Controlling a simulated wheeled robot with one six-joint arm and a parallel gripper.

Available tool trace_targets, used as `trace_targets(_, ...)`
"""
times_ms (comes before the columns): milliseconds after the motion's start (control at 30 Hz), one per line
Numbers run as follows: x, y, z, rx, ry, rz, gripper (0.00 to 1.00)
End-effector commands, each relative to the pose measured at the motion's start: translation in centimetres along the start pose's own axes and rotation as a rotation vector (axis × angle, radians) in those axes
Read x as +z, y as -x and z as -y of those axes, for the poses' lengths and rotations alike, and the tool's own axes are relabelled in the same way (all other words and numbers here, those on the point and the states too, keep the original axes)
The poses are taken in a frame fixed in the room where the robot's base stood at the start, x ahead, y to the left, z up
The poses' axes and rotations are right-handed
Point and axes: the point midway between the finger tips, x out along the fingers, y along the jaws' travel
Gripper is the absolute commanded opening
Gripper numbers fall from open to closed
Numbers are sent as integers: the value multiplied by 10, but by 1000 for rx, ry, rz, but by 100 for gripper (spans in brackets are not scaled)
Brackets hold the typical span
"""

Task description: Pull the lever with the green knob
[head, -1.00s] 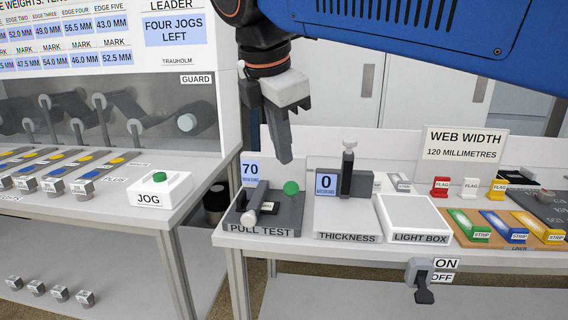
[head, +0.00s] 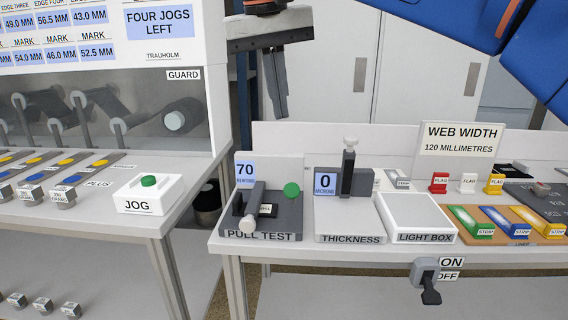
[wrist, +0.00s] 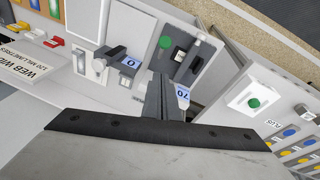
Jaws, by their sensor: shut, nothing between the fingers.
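The pull test device (head: 262,226) stands at the left end of the right bench, with a display (head: 245,173) reading 70 behind it. Its lever with the green knob (head: 291,190) stands on the device's right side; the green knob also shows in the wrist view (wrist: 165,42). A pale cylinder (head: 248,224) lies on the device's left part. My gripper (head: 281,108) is shut and empty, pointing down, above and behind the device, apart from the knob. In the wrist view the fingers (wrist: 170,82) cover part of the display.
Right of the device stand the thickness gauge (head: 350,205), light box (head: 415,215) and web width sign (head: 458,150). The JOG box (head: 148,195) with its green button is on the left bench, across a gap. An ON/OFF switch (head: 427,275) hangs on the bench front.

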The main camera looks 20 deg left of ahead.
Motion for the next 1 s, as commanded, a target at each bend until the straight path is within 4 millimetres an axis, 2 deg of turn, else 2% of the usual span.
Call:
trace_targets(133, -2, 3, -2, -1, -124, 9, 0)
trace_targets(367, -2, -8, -3, -1, -159, 12, 0)
trace_targets(900, 0, -99, -3, 0, -156, 14, 0)
trace_targets(1000, 11, -108, -1, -2, -155, 12, 0)
